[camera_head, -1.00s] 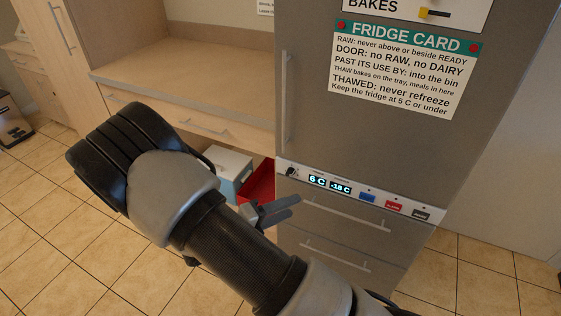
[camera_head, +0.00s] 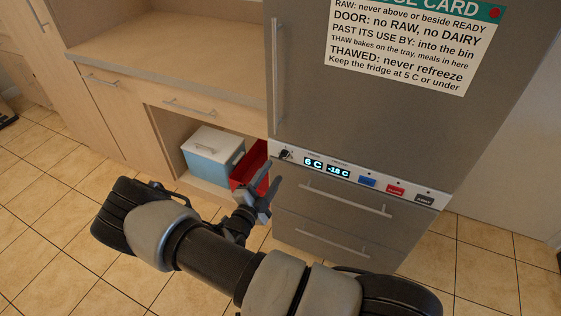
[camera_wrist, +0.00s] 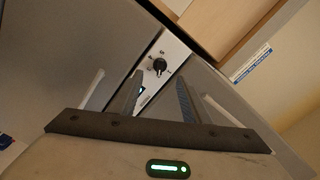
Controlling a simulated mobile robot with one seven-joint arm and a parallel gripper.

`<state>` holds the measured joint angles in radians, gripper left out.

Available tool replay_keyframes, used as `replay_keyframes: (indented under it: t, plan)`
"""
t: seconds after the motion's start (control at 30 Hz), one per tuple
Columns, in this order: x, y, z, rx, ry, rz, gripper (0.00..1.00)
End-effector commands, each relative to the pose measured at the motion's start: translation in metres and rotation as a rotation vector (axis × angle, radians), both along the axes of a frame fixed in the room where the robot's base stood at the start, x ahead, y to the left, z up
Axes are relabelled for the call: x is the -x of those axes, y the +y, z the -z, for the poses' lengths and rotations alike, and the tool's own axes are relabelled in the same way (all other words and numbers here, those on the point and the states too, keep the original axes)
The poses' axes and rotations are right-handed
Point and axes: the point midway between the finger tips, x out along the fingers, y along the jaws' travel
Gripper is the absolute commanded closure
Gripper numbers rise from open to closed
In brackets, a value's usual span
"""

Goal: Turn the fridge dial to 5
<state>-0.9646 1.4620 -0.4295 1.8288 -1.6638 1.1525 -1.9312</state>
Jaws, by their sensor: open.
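The fridge dial (camera_head: 285,155) is a small black knob at the left end of the white control strip (camera_head: 352,172) on the grey fridge. The display (camera_head: 314,162) beside it reads 6 C, and a second display reads -18 C. In the wrist view the dial (camera_wrist: 159,66) faces me, beyond and between my gripper's two fingers. My gripper (camera_head: 267,193) is open and empty, below and left of the dial and apart from it. In the wrist view its fingers (camera_wrist: 160,92) are spread.
Blue, red and dark buttons (camera_head: 396,189) sit further right on the strip. Drawer handles (camera_head: 345,199) stick out below it. A white and blue box (camera_head: 212,155) and a red bin (camera_head: 247,168) stand in the open cupboard space left of the fridge.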

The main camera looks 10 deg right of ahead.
Motion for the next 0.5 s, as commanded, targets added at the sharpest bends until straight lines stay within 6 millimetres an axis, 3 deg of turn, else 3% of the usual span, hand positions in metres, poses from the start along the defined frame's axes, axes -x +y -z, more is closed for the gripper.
replay_keyframes:
  t: [0.3, 0.5]
  plan:
    - [-0.047, -0.035, 0.001, -0.001, -0.002, 0.002, 0.57]
    - [-0.059, -0.043, 0.0, -0.001, -0.002, 0.001, 0.57]
